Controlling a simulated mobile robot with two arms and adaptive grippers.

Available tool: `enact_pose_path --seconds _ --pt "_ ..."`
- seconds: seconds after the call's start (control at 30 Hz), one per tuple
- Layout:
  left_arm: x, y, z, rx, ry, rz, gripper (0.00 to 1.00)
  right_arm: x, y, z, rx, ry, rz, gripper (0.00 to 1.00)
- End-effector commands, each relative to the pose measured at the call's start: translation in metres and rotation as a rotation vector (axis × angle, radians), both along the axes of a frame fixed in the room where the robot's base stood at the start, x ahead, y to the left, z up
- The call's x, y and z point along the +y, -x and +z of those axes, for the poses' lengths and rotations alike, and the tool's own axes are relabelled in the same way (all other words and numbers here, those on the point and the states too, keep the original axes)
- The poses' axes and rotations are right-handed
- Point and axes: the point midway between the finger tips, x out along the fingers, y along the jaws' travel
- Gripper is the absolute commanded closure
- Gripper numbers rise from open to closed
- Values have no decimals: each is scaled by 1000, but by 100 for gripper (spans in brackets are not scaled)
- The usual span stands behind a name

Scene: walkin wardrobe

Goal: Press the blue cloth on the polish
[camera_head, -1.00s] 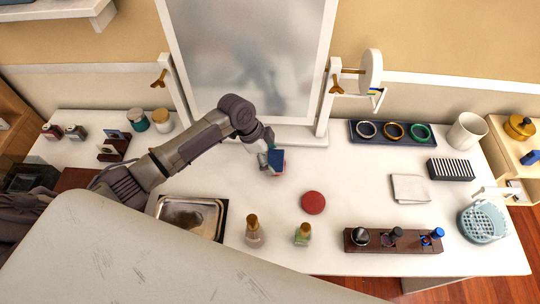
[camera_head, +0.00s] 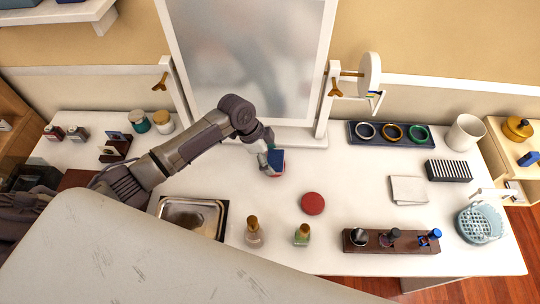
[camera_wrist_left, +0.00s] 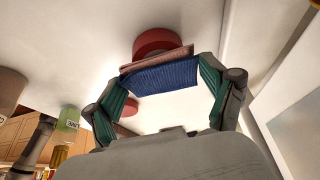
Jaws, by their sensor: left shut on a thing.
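The blue cloth (camera_head: 275,160) is held in my left gripper (camera_head: 268,155) above the white table, in front of the mirror. In the left wrist view the cloth (camera_wrist_left: 160,76) spans between the green-padded fingers of my left gripper (camera_wrist_left: 165,92), which are shut on it. A reddish-brown strip lies along its far edge. A red round tin (camera_wrist_left: 162,40), which looks like the polish, is right by that edge and partly hidden. I cannot tell whether cloth and tin touch. A separate red disc (camera_head: 312,203) lies nearer the table's front. My right gripper is out of view.
Two small bottles (camera_head: 253,232) (camera_head: 302,235) stand near the front edge, beside a metal tray (camera_head: 192,215). A dark wooden holder (camera_head: 392,247) is front right. A folded grey cloth (camera_head: 408,190) and ring tray (camera_head: 391,142) lie right. The table around the red disc is clear.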

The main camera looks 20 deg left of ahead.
Motion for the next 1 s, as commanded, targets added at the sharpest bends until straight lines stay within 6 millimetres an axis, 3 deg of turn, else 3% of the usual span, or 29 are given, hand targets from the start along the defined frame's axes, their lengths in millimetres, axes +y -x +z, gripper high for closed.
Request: enact_pose_path --seconds 0.03,0.63,1.0 --pt "0 0 10 -1 1 0 44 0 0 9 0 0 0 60" --pt "0 -1 58 -2 0 0 44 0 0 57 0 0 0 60" --pt "0 -1 60 -3 1 0 44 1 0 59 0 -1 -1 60"
